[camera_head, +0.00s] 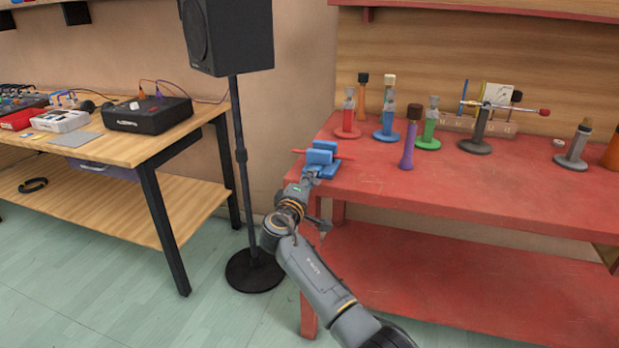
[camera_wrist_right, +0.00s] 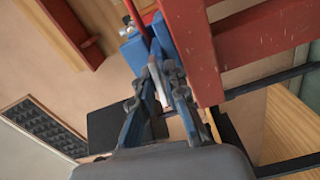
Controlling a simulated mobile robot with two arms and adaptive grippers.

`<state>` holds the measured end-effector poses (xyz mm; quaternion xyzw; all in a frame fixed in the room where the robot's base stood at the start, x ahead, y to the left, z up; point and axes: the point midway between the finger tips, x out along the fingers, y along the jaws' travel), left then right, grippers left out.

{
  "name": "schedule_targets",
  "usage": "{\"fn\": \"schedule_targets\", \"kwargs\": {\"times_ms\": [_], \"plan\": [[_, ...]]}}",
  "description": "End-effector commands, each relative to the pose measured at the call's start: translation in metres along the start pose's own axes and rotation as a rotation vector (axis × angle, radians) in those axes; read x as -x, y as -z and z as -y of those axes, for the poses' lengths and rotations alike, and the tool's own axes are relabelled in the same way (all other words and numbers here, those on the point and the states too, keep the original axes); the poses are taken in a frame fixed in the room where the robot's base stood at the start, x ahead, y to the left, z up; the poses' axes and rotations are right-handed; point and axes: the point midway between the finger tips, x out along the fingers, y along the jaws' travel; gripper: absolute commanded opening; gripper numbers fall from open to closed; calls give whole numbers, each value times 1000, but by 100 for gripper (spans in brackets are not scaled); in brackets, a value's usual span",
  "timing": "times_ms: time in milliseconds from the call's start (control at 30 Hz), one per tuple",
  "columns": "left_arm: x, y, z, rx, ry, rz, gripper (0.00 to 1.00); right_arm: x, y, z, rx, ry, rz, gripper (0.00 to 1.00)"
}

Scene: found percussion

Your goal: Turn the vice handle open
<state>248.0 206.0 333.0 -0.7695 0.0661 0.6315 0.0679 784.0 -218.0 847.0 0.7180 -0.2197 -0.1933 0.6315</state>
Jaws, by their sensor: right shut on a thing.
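A blue vice (camera_head: 319,157) sits on the left end of the red table. A thin red bar shows at both sides of its jaws. My right gripper (camera_head: 306,181) is at the vice's near side, below the table top's front left corner. In the right wrist view the vice (camera_wrist_right: 137,52) is just beyond my right gripper (camera_wrist_right: 160,90). Its fingers are shut on a slim pale metal bar (camera_wrist_right: 158,84), which looks like the vice handle. Most of the handle is hidden by the fingers. My left gripper is out of view.
The red table (camera_head: 450,200) holds several bottle-like shakers, among them a purple one (camera_head: 408,150). A speaker on a black stand (camera_head: 240,155) rises left of my arm. A wooden bench (camera_head: 130,150) with a black box (camera_head: 147,114) stands further left.

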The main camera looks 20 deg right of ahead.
Motion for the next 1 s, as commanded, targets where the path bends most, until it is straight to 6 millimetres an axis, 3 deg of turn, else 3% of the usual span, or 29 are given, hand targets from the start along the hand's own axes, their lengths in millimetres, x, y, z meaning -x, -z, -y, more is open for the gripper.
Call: {"fn": "schedule_targets", "kwargs": {"times_ms": [467,500,533,833,1000], "plan": [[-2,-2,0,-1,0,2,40,-1,0,-2,13,-4,-1,0],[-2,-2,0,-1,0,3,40,-1,0,-2,13,-4,-1,19],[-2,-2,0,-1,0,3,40,-1,0,-2,13,-4,-1,21],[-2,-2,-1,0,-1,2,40,1,0,-1,13,-1,-1,21],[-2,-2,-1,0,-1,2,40,13,1,0,11,-1,-1,21]]}}
